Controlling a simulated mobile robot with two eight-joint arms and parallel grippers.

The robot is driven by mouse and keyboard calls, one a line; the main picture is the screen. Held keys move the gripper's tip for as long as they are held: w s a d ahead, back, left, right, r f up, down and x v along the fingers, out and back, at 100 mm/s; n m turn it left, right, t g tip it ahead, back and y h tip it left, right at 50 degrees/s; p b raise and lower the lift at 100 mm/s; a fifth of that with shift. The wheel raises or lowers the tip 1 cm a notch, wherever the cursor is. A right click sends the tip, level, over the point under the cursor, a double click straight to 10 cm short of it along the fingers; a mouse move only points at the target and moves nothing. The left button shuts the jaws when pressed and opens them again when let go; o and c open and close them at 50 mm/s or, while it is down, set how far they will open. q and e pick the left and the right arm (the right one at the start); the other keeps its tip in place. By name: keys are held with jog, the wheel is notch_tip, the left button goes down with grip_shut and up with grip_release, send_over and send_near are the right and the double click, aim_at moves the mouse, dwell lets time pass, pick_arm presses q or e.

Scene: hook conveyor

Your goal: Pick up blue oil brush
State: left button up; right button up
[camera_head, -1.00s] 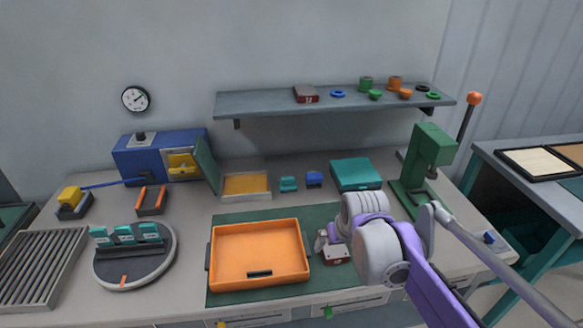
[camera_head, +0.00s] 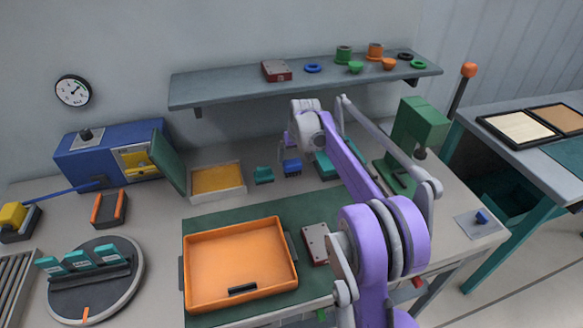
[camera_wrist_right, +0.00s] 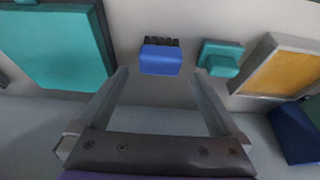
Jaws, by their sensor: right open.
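The blue oil brush (camera_head: 292,167) is a small blue block on the back of the bench, right of a small teal block (camera_head: 263,175). In the right wrist view the brush (camera_wrist_right: 160,60) shows a row of dark bristles along its top edge. My right gripper (camera_head: 288,143) is close to the brush in the head view, partly hidden by its own arm. In the right wrist view its two fingers (camera_wrist_right: 160,77) are spread, with the brush centred just beyond the tips. Nothing is held. My left gripper is not in view.
A teal box (camera_wrist_right: 62,45) lies on one side of the brush. A yellow-bottomed tray (camera_head: 244,180) lies beyond the teal block. The shelf (camera_head: 215,91) overhangs the back. An orange tray (camera_head: 190,297) and a red-and-grey box (camera_head: 315,243) are in front; a green press (camera_head: 424,120) stands right.

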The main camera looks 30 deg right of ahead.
aim_at(292, 162)
jog(key=x, duration=0.5)
jog(key=shift+w+f, duration=0.2)
jog(key=shift+w, duration=0.05)
jog(key=c, duration=1.2)
notch_tip(292, 162, up, 10)
jog(key=shift+r+p, duration=0.1)
jog(key=shift+p, duration=0.3)
jog(key=shift+c, duration=0.2)
jog(key=o, duration=0.8)
jog(key=shift+s, duration=0.1)
jog(key=c, duration=0.6)
